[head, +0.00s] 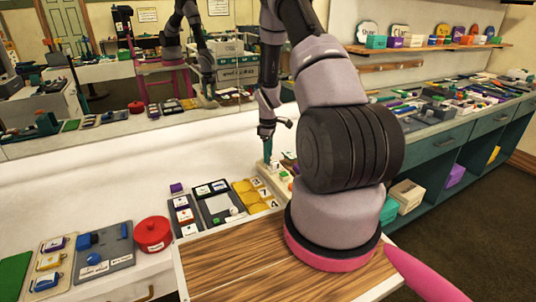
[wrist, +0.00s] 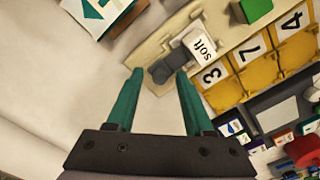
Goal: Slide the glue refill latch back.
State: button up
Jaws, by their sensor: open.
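A beige panel (wrist: 215,24) lies on the white counter in the wrist view, and it also shows in the head view (head: 270,182). No glue label is readable, so I cannot tell for sure that this is the glue refill latch. My gripper (wrist: 160,71) has teal fingers, open and apart, with the dark piece between or just beyond the tips. I cannot tell whether they touch it. In the head view my gripper (head: 267,152) points down over the panel.
Yellow number tiles (wrist: 252,75) and a green block (wrist: 256,9) sit close to the right. A white box with a teal mark (wrist: 100,14) is at upper left. A red pot (head: 152,234) and several small boards line the counter. White counter (wrist: 50,85) at left is clear.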

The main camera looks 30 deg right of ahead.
grip_shut()
dwell(1.4)
